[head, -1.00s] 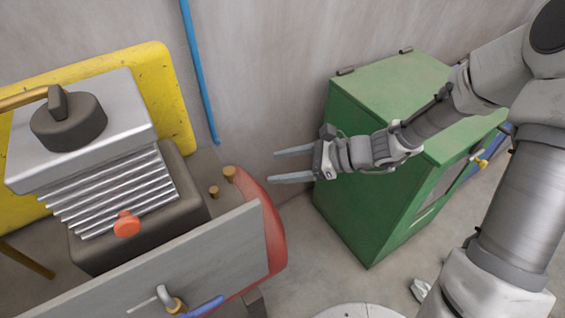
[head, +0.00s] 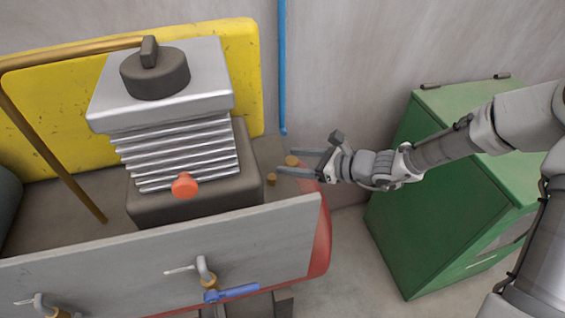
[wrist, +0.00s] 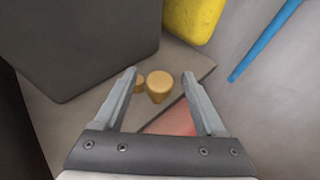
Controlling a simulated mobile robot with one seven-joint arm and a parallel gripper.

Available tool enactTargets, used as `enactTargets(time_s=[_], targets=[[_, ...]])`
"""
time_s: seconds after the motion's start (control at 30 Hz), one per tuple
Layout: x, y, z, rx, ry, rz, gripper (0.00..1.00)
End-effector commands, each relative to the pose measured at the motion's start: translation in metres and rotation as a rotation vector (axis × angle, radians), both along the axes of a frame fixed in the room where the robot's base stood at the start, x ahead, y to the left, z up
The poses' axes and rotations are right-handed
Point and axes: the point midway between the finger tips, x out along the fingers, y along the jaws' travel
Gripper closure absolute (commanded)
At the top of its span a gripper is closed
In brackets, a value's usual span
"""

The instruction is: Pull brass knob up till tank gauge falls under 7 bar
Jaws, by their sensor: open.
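In the wrist view the larger knob (wrist: 159,83) shows between and beyond the open fingertips (wrist: 159,74). I cannot tell contact with either. No tank gauge face can be made out in these frames.
A finned compressor block (head: 185,170) with an orange knob (head: 185,186) stands left of the brass pieces. A grey panel (head: 150,250) runs along the front, with a blue-handled valve (head: 230,293). A blue pipe (head: 282,70) runs down the wall; a green cabinet (head: 405,190) stands right.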

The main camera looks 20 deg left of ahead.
Motion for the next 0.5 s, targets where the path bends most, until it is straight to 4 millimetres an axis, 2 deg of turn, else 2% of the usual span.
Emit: enactTargets(time_s=[0.03, 0.2, 0.5], targets=[[0.0, 0.009, -0.006, 0.0, 0.001, 0.003, 0.27], [0.002, 0.027, -0.012, -0.001, 0.0, 0.001, 0.27], [0.003, 0.035, -0.014, -0.001, 0.0, 0.0, 0.27]])
